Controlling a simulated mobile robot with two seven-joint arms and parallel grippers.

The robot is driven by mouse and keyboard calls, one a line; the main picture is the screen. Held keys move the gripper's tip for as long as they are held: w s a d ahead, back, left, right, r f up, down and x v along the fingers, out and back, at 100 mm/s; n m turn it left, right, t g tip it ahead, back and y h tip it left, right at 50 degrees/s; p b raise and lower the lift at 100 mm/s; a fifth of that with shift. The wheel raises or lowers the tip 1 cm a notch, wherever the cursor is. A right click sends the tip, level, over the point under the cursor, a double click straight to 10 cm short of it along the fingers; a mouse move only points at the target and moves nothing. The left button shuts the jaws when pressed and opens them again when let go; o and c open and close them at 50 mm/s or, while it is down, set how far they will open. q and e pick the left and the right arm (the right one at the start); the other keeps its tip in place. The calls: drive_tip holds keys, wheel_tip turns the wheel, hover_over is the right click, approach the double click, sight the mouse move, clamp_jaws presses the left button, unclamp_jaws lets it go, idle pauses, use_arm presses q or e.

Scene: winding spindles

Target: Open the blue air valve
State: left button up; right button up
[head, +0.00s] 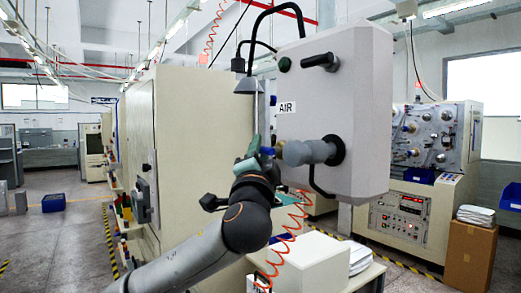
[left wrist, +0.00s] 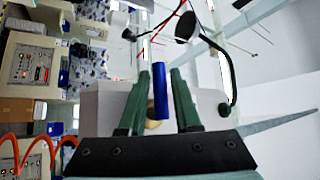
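The blue air valve handle (head: 267,151) sticks out at the left of the grey machine housing, below the AIR label (head: 287,107). A brass fitting (head: 280,149) sits beside it. My left gripper (head: 254,155) is at the handle, with its green fingers reaching up next to it. In the left wrist view the blue handle (left wrist: 160,92) stands between the two fingers of the left gripper (left wrist: 159,76). A gap shows on the handle's left, and the right finger is very close to it; I cannot tell whether they touch. The right gripper is not in view.
The grey housing (head: 335,90) has a black knob (head: 320,62) and a thick grey cylinder (head: 312,152) close to the valve. A red coiled hose (head: 290,240) hangs below. A beige cabinet (head: 195,130) stands left of my arm.

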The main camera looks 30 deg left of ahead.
use_arm(q)
clamp_jaws()
idle(0.3)
